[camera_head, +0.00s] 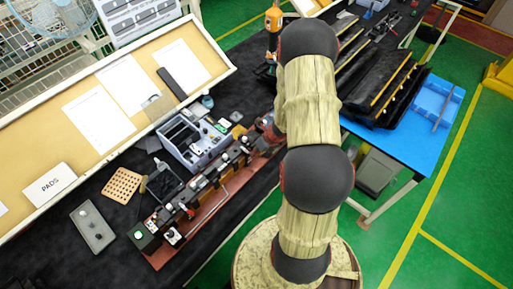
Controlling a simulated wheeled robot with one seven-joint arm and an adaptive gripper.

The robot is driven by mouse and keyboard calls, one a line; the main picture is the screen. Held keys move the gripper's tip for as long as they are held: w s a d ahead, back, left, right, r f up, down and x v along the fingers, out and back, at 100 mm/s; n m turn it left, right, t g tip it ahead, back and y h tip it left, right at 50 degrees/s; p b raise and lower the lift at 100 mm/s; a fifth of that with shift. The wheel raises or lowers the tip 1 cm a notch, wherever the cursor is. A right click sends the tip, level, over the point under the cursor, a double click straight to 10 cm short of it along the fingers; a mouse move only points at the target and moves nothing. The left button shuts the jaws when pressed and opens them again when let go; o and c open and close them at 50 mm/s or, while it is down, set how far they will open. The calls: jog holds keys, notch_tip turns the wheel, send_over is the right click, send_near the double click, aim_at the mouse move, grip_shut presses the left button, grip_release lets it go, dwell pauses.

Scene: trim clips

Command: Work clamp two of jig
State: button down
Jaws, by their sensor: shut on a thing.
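The jig (161,257) is a long reddish-brown bar that runs diagonally across the black-covered bench. Several small dark clamps with pale knobs stand along it, one of them near the jig's near end (173,235). I cannot tell which is clamp two. My arm rises in front of the bench and covers the jig's far right end. A small grey and red part shows at the arm's left edge beside that end, but I cannot tell what it is. My gripper's fingers are hidden behind my arm, so its contact with the jig does not show.
A grey box (190,140), a perforated tan block (122,185) and a grey plate (92,226) lie beside the jig. A tilted board (140,60) with papers and a PADS card (50,184) stands behind. A blue table (400,140) is at right. Green floor is clear at lower right.

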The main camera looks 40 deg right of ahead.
jog(key=shift+w+r+g+p, duration=0.15)
jog(key=shift+g+p, duration=0.15)
jog(key=shift+p, duration=0.55)
jog(key=c, duration=1.8)
grip_release()
jog(key=v, duration=1.2)
